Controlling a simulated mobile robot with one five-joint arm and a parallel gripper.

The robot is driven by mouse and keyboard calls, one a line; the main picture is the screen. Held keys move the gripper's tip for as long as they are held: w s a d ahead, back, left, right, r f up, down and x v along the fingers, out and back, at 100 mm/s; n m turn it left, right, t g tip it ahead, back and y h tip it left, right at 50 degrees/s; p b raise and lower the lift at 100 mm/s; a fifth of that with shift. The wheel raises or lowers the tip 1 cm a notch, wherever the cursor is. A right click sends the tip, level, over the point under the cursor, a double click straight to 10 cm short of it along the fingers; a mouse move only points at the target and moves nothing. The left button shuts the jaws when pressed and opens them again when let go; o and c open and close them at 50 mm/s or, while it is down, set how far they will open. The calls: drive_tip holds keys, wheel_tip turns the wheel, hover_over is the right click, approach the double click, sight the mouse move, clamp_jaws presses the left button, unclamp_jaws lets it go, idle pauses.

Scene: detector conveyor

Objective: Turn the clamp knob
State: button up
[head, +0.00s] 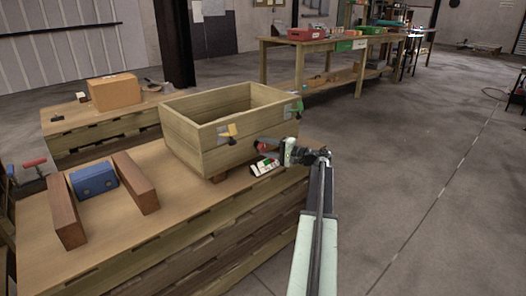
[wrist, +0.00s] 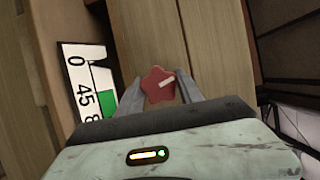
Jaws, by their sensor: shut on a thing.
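The clamp knob (wrist: 158,84) is a red star shape with a white pointer mark, in front of a wooden wall in the wrist view. My gripper (wrist: 161,88) has one finger on each side of it and is shut on it. The pointer slants up to the right. A white dial card (wrist: 72,85) with a green patch and the figures 0 and 45 is left of the knob; a further figure is cut off. In the head view my gripper (head: 268,147) is at the front right of the wooden box (head: 205,140); the card (head: 264,166) shows just below it.
The box stands on a wooden-topped stack (head: 200,210). Two brown blocks (head: 70,212) flank a blue case (head: 94,180) at the left. A cardboard box (head: 115,92) sits on another stack behind.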

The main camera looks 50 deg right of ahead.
drive_tip(key=shift+m, duration=0.3)
drive_tip(key=o, duration=1.4)
drive_tip(key=v, duration=0.7)
drive_tip(key=shift+s+d, duration=0.15)
drive_tip(key=shift+s, duration=0.2)
